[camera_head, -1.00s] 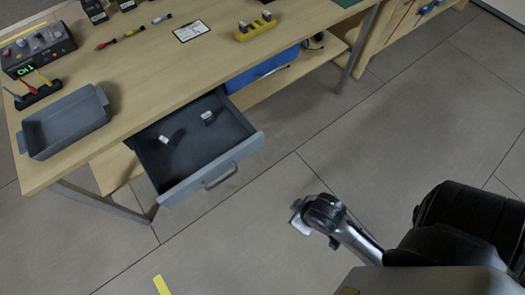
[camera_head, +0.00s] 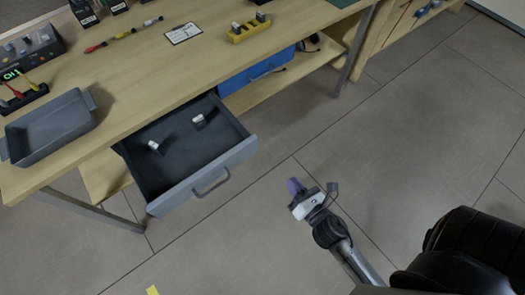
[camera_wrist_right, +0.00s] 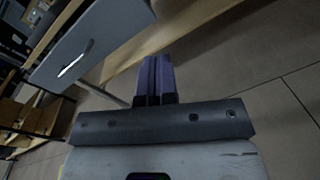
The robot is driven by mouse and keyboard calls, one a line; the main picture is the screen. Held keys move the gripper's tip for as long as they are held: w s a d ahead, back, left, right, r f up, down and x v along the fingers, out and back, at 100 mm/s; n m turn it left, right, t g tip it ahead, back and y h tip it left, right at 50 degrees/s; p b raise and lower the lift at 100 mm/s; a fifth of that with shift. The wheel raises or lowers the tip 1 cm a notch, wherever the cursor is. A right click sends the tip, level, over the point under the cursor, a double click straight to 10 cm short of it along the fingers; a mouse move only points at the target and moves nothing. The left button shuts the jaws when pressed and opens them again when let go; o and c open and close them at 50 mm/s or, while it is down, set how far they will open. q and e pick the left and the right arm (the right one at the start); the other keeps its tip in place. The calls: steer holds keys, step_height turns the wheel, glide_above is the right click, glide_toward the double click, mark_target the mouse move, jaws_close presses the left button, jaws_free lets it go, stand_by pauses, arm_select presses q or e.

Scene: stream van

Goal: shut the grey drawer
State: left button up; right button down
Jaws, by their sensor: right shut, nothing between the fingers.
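The grey drawer (camera_head: 239,156) stands pulled out from under the wooden workbench in the head view, with a bar handle (camera_head: 212,182) on its front. Two small pale-and-dark objects (camera_head: 198,119) lie inside it. In the right wrist view the drawer front (camera_wrist_right: 92,40) and its handle show at the upper left. My right gripper (camera_head: 294,186) is shut and empty, in front of the drawer and to the right of it, apart from the handle. Its purple fingers (camera_wrist_right: 154,80) are together in the wrist view. My left gripper is not in view.
A blue drawer (camera_head: 255,75) sits under the bench, right of the grey one. A bench leg (camera_head: 357,45) stands at upper right. The floor around my gripper is clear.

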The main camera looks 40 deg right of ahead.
steer(key=a+r+n+t+y, duration=0.1)
steer(key=n, duration=0.3)
steer(key=n+b, duration=0.1)
glide_toward(256, 147)
steer(key=w, duration=0.5)
steer(key=shift+w+d+f, duration=0.15)
steer(key=shift+w+d, duration=0.05)
steer(key=shift+w, duration=0.2)
steer(key=shift+w+b, duration=0.3)
steer(key=shift+w, duration=0.55)
steer(key=shift+w, duration=0.1)
